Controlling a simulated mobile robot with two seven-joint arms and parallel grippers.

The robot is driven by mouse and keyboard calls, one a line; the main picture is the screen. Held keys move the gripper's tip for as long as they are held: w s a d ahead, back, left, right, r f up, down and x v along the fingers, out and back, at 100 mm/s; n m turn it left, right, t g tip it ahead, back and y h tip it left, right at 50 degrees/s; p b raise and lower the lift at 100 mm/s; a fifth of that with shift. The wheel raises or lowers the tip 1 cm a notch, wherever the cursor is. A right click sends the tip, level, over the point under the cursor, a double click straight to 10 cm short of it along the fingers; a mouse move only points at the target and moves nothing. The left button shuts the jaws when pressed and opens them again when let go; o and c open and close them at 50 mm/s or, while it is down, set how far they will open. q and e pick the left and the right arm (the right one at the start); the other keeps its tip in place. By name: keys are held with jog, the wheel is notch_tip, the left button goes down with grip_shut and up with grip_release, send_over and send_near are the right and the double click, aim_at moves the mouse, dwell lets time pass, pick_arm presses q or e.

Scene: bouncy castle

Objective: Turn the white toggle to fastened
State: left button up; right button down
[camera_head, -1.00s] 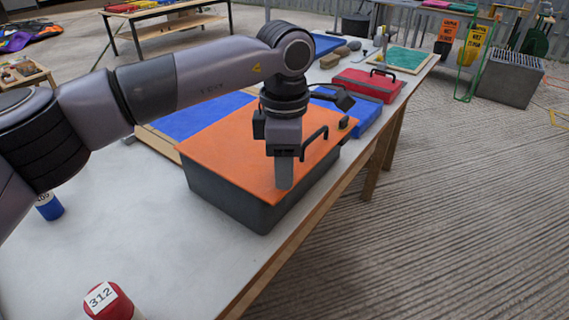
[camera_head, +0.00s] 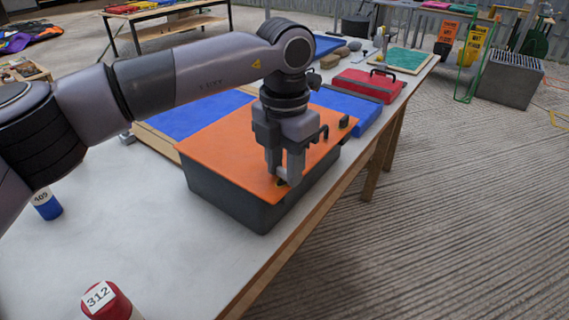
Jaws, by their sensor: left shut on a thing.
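My left gripper (camera_head: 285,176) points down at the near corner of the orange lid (camera_head: 225,138) of a grey box. Its fingers straddle a small dark fitting (camera_head: 281,183) on the lid and are shut on it. The fingers hide most of this fitting. I take it for the toggle, but I cannot make out any white on it or which way it is turned. A second small dark green fitting (camera_head: 344,122) sits at the lid's far right corner. A black handle on the lid is partly behind the gripper. My right gripper is not in view.
The grey box (camera_head: 235,205) stands by the table's right edge. A blue case (camera_head: 365,119) and a red case (camera_head: 368,86) lie beyond it. A red can labelled 312 (camera_head: 108,300) and a blue can (camera_head: 47,207) stand on the near table (camera_head: 150,235).

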aim_at(285, 170)
pick_arm(q)
jog(key=shift+r+n, duration=0.1)
jog(key=shift+n, duration=0.4)
jog(key=o, duration=1)
jog(key=shift+o, duration=0.2)
notch_tip(285, 170, up, 7)
jog(key=shift+r, duration=0.1)
